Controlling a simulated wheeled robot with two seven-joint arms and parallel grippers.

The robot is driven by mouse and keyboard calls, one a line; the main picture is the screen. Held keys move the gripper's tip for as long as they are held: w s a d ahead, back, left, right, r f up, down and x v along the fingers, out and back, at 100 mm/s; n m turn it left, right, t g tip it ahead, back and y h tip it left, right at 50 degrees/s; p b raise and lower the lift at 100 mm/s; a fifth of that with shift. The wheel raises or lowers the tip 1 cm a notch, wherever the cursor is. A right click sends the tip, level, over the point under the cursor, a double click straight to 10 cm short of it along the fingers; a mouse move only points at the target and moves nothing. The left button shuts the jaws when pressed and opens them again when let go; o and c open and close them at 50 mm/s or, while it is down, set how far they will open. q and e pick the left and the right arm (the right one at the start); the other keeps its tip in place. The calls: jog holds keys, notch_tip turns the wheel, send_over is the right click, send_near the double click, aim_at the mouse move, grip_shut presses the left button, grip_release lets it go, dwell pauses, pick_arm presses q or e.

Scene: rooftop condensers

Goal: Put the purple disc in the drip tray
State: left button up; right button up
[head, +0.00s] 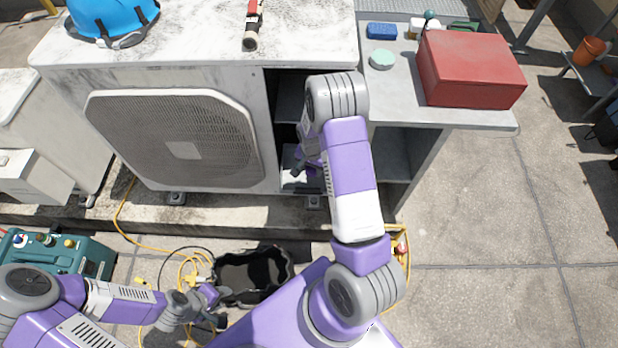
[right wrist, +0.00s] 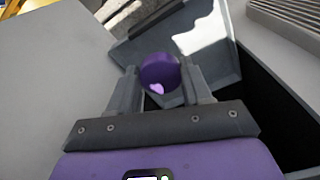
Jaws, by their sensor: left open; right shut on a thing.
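The purple disc (right wrist: 160,73) is between the fingertips of my right gripper (right wrist: 163,82) in the right wrist view. Behind it is a grey, angular tray (right wrist: 215,65) with a raised rim and a bright sunlit patch; it looks like the drip tray. The disc appears in front of this tray; I cannot tell whether they touch. In the head view my right gripper (head: 303,163) reaches into the open side bay of the condenser, where part of the grey tray shows (head: 299,184); the disc is hidden there. My left gripper (head: 213,307) is open and empty, low at the left.
The condenser (head: 265,25) bears a blue helmet (head: 112,15). A bench at the right holds a red box (head: 470,68), a blue sponge (head: 381,31) and a mint disc (head: 382,59). A black tub (head: 254,272) and a yellow hose (head: 124,212) lie on the ground.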

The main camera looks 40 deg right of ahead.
aim_at(316, 184)
jog(key=shift+d+f+m+b, duration=0.25)
jog(key=shift+d+f+m, duration=0.1)
jog(key=shift+d, duration=0.2)
jog(key=shift+d+f+m+b, duration=0.2)
jog(key=shift+d+f+m, duration=0.1)
jog(key=shift+d, duration=0.2)
jog(key=shift+d+f, duration=0.1)
jog(key=shift+f, duration=0.2)
notch_tip(316, 184, down, 9)
jog(key=b, duration=0.4)
jog(key=shift+f, duration=0.2)
pick_arm(q)
notch_tip(316, 184, down, 6)
jog(key=shift+r, duration=0.2)
pick_arm(e)
jog(key=shift+r, duration=0.1)
jog(key=o, duration=1.1)
